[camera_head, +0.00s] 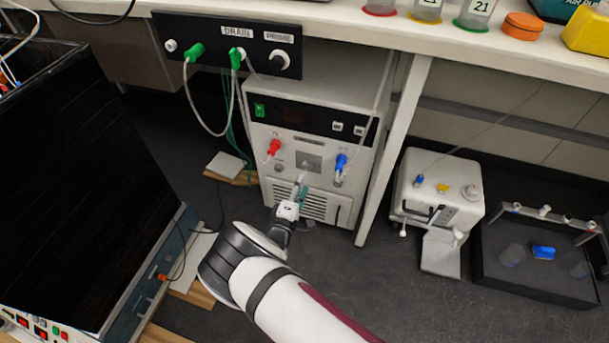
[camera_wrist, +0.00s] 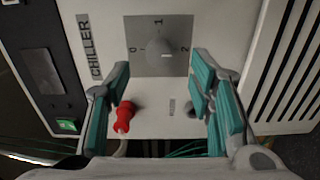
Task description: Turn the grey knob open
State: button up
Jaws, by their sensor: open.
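The grey knob (camera_wrist: 157,50) sits on a square grey plate (camera_wrist: 143,67) marked 0, 1 and 2, on the front of the chiller. A small pale mark on the knob appears to face toward the 2 side, but it is too small to be sure. In the head view the plate (camera_head: 308,161) shows on the white unit under the bench, with the knob hard to make out. My gripper (camera_wrist: 161,75) is open and empty. Its teal fingers lie either side of the knob in the wrist view, apparently short of the panel. My gripper also shows in the head view (camera_head: 300,187).
A red fitting (camera_head: 273,147) and a blue fitting (camera_head: 341,162) with tubing flank the plate on the chiller (camera_head: 258,165). A table leg (camera_head: 395,150) stands close to its right. A large black-panelled unit (camera_head: 75,180) fills the left. Dark floor lies around my arm.

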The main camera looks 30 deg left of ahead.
jog(key=v, duration=0.6)
dwell(0.5)
